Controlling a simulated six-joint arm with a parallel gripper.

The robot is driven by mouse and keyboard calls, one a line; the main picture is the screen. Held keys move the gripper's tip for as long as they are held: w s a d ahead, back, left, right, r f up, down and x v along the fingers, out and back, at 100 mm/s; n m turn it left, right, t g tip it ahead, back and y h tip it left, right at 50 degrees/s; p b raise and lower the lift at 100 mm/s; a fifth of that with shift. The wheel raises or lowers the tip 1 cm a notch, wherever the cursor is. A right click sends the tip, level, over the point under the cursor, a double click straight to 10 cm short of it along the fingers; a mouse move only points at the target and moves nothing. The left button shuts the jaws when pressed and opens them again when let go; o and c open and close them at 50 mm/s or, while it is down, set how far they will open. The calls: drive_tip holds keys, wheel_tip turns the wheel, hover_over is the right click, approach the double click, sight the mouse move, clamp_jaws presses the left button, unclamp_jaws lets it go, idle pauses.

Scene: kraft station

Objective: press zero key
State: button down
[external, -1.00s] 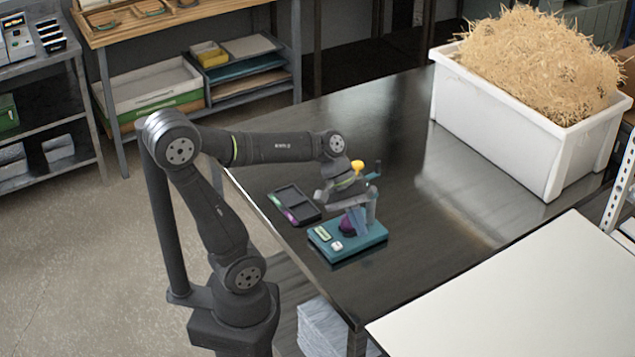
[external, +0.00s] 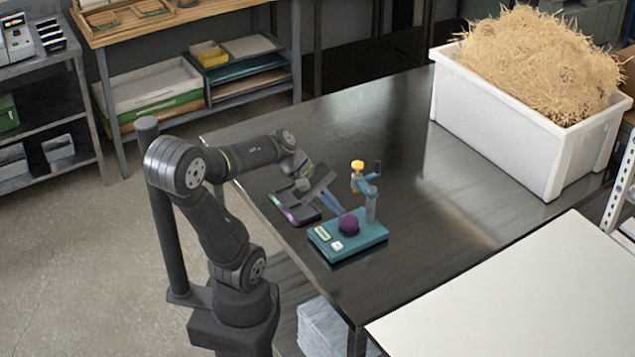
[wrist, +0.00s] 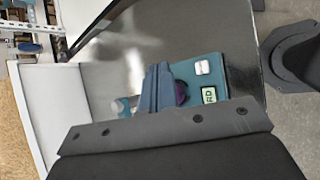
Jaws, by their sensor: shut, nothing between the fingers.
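A teal device (external: 375,235) sits on the dark table. It has a small white key (external: 337,246) at its front, a pale green display (external: 323,233) beside the key, and a purple knob (external: 348,224) behind. The wrist view shows the white key (wrist: 202,67) and display (wrist: 208,95) clear of the fingers; the purple knob (wrist: 181,92) is partly hidden. Any marking on the key is too small to read. My gripper (external: 338,210) is shut and empty, tilted, its blue fingertips above and behind the knob; contact cannot be told.
A post with a crank and yellow knob (external: 357,167) rises from the device's back. A dark two-part tray (external: 297,204) lies just left of the device. A white bin of straw (external: 495,140) stands at the back right. A white tabletop (external: 520,300) is at front right.

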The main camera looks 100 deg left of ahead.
sight(333, 243)
drive_tip(key=shift+f, duration=0.1)
drive_tip(key=shift+f, duration=4.35)
drive_tip(key=shift+f, duration=0.4)
drive_tip(key=shift+f, duration=0.4)
drive_tip(key=shift+r, duration=0.85)
drive_tip(key=shift+r, duration=2.5)
